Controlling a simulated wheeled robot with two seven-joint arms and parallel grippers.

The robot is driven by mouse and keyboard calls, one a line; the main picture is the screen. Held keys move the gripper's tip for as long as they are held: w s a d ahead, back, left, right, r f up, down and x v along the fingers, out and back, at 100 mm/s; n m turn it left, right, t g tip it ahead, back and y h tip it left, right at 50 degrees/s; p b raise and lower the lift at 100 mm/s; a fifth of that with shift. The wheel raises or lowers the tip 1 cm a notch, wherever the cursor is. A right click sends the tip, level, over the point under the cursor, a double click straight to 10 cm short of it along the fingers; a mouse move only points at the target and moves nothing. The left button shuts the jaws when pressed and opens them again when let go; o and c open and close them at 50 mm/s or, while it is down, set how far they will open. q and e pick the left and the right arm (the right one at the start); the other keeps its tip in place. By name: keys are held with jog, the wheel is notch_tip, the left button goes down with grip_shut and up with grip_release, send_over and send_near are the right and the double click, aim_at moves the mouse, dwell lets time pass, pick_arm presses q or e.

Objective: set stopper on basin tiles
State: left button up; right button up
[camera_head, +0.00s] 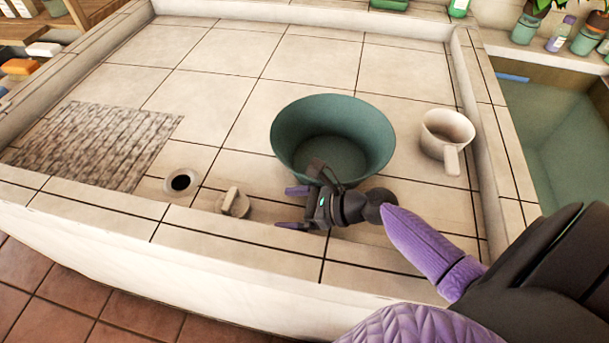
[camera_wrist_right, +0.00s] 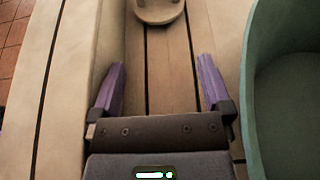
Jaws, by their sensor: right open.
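The stopper (camera_head: 234,203) is a small beige disc with an upright grip. It rests on the basin tiles (camera_head: 215,95) near the front ledge, just right of the drain hole (camera_head: 180,182). In the right wrist view the stopper (camera_wrist_right: 158,8) shows at the top edge, partly cut off, ahead of the fingers. My right gripper (camera_head: 290,208) is open and empty, low over the tiles to the right of the stopper and apart from it. It also shows in the right wrist view (camera_wrist_right: 162,88), with its purple fingers spread. My left gripper is not in view.
A green tub (camera_head: 335,130) stands close behind my right gripper. A beige dipper (camera_head: 447,135) stands right of the tub. A ribbed washboard area (camera_head: 95,145) lies left of the drain. The raised front ledge (camera_head: 200,235) runs close to the gripper. The back tiles are clear.

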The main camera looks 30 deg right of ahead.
jog(key=shift+s+d, duration=0.95)
jog(key=shift+d, duration=0.05)
